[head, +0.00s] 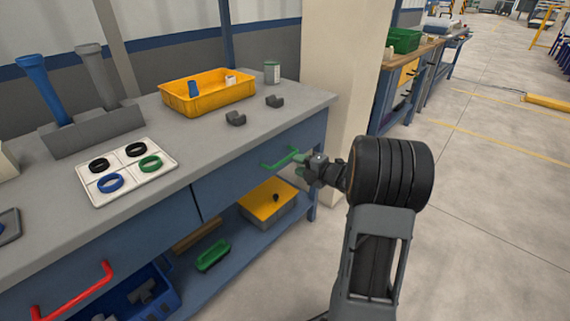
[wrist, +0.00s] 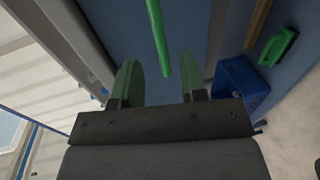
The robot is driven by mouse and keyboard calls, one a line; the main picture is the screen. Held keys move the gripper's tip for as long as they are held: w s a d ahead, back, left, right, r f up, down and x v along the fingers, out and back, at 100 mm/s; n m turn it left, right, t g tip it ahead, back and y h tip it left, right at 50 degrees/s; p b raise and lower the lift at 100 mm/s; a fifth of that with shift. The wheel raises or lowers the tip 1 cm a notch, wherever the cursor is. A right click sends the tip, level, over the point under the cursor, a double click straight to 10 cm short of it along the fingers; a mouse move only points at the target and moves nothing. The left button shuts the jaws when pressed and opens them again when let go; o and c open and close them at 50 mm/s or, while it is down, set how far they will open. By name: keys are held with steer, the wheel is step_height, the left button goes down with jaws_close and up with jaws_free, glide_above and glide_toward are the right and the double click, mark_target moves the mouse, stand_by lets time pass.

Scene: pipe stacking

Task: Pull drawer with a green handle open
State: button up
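The green handle (head: 278,162) is a bar on the front of the right blue drawer (head: 240,172), under the grey worktop. The drawer front looks flush with the bench. My gripper (head: 301,163) is at the right end of the handle in the head view. In the wrist view my gripper (wrist: 160,82) is open, with its green-padded fingers apart. The handle (wrist: 157,35) runs from the top edge down to between the two fingers in that picture. I see no finger clearly touching it. Its depth relative to the fingertips is hard to tell.
A red handle (head: 76,294) is on the left drawer. The worktop (head: 215,150) bears a yellow bin (head: 208,101), a white board (head: 105,190) with rings, and grey pieces. Open floor (head: 480,200) lies right.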

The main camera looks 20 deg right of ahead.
mark_target(285, 160)
steer(key=b+x, duration=0.1)
steer(key=x, duration=0.6)
steer(key=shift+c, duration=0.2)
jaws_close()
stand_by(0.4)
